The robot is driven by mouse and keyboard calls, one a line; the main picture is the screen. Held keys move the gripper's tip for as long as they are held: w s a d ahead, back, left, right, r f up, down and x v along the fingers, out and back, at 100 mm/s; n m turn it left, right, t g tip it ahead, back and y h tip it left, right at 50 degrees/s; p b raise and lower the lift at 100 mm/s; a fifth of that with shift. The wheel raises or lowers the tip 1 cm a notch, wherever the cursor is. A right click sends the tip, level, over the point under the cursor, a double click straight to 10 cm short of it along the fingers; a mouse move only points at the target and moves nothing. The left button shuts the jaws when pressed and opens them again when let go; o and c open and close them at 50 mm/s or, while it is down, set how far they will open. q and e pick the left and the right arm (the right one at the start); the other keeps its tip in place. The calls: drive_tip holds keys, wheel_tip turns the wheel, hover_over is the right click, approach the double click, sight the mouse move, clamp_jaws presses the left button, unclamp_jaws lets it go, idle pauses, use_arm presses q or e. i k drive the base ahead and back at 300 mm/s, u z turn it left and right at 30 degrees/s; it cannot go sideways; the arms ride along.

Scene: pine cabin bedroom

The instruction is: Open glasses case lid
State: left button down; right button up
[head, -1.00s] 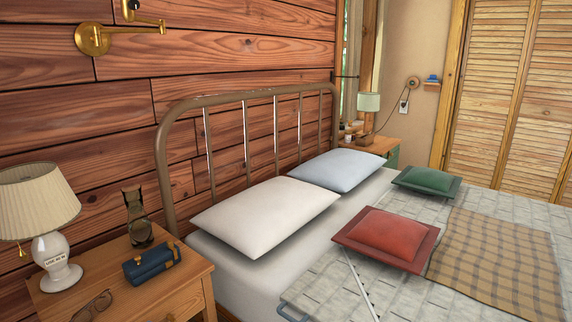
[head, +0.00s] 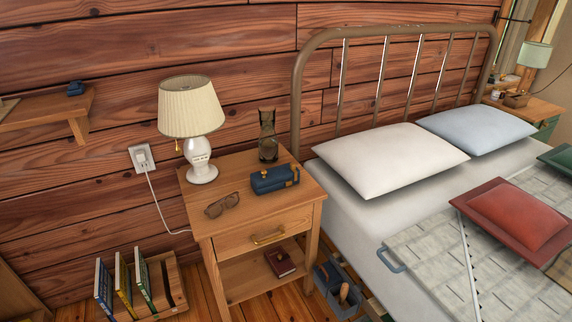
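A dark blue glasses case (head: 273,180) with brass-coloured fittings lies on top of the wooden nightstand (head: 235,220), towards its right side. Its lid looks closed. A pair of brown glasses (head: 222,204) lies to the left of the case, near the nightstand's front edge. Neither of my grippers shows in the head view.
A lamp (head: 199,150) with a cream shade and a brown hourglass-shaped object (head: 268,136) stand behind the case. The bed (head: 345,222) is close on the right. A rack with books (head: 163,286) stands on the floor at left. The nightstand's front top is mostly clear.

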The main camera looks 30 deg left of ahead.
sight(263, 178)
drive_tip(key=u, duration=1.05)
drive_tip(key=i, duration=0.7)
drive_tip(key=u, duration=0.05)
